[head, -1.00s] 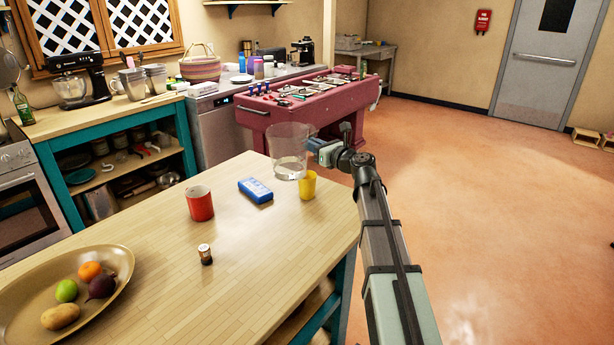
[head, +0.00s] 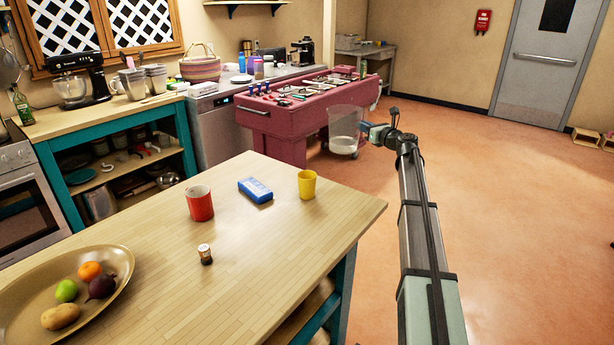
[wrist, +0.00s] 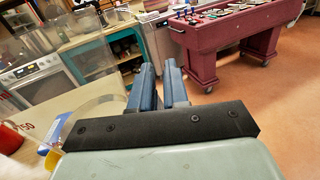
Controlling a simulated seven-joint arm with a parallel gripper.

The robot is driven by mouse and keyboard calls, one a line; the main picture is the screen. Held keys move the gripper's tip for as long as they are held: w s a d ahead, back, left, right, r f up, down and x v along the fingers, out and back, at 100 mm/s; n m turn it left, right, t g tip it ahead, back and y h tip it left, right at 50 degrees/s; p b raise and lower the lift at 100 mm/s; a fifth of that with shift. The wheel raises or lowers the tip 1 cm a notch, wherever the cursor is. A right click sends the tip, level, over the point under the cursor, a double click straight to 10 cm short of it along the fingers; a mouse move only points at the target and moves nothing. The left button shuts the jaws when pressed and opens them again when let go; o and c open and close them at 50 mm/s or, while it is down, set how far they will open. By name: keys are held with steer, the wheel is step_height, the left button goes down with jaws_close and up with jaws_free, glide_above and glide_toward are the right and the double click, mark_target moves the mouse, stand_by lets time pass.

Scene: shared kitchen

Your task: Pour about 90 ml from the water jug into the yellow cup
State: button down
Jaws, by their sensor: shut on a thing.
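The clear water jug (head: 344,122) is held upright, with a little water low inside. It is in the air beyond the table's far right corner, behind and to the right of the yellow cup and apart from it. My gripper (head: 364,127) is shut on the jug from its right side. In the wrist view the jug's clear wall (wrist: 95,62) shows left of my blue fingers (wrist: 160,82). The yellow cup (head: 307,185) stands upright near the wooden table's right edge; I cannot tell what is in it.
A dark red cart (head: 290,130) stands behind. Open floor (head: 490,220) lies to the right.

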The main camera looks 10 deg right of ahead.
mark_target(349, 130)
step_height(349, 130, down, 14)
steer(key=d, duration=0.1)
steer(key=shift+w+d+r, duration=0.2)
steer(key=shift+w+r, duration=0.05)
steer(key=shift+w, duration=0.1)
steer(key=shift+r, duration=0.15)
stand_by(0.4)
steer(key=s+a+r+n, duration=0.1)
steer(key=a+r+n, duration=0.1)
steer(key=r+n, duration=0.1)
steer(key=a+r+n, duration=0.2)
steer(key=r+n, duration=0.1)
steer(key=r, duration=0.1)
steer(key=s+a+r+n, duration=0.1)
steer(key=r+n, duration=0.1)
steer(key=r, duration=0.1)
steer(key=shift+s+a+r+n, duration=0.15)
steer(key=shift+s+a+n, duration=0.15)
steer(key=shift+a+n, duration=0.1)
steer(key=shift+s+a+r+n, duration=0.3)
steer(key=shift+a+r+n, duration=0.35)
steer(key=shift+n, duration=0.35)
steer(key=shift+s+a+r+n, duration=0.1)
steer(key=shift+a+r+n, duration=0.2)
steer(key=shift+r, duration=0.1)
steer(key=shift+s+a+r+n, duration=0.1)
steer(key=shift+a+r+n, duration=0.05)
steer(key=shift+r+n, duration=0.2)
